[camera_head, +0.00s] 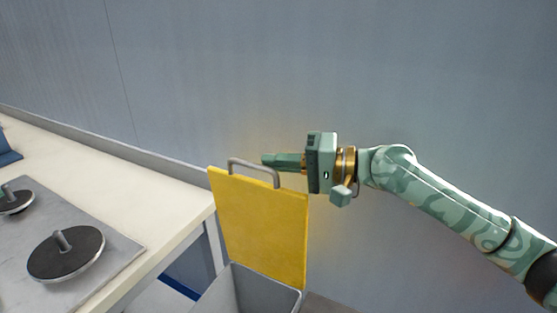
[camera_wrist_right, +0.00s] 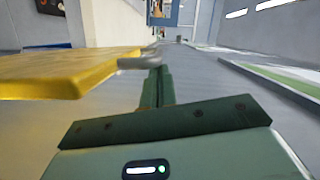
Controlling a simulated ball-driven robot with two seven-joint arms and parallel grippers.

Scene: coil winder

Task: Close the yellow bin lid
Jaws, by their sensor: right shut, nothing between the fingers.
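The yellow bin lid (camera_head: 262,228) stands raised, close to upright, at the back of the grey bin (camera_head: 262,290), whose open top shows below it. A grey handle (camera_head: 252,168) arches from the lid's upper edge. My right gripper (camera_head: 266,160) is shut and empty, level with the handle at the top of the lid; whether it touches the handle or lid I cannot tell. In the right wrist view the shut fingers (camera_wrist_right: 158,82) point forward beside the yellow lid (camera_wrist_right: 70,72), with the handle (camera_wrist_right: 140,62) close to the fingertips. My left gripper is not in view.
A pale table (camera_head: 150,185) stands left of the bin, its corner close to the lid. On it lies a grey mat (camera_head: 115,262) with dark discs bearing short pegs (camera_head: 66,254). A blue-grey wall (camera_head: 430,80) rises behind the bin and my right arm.

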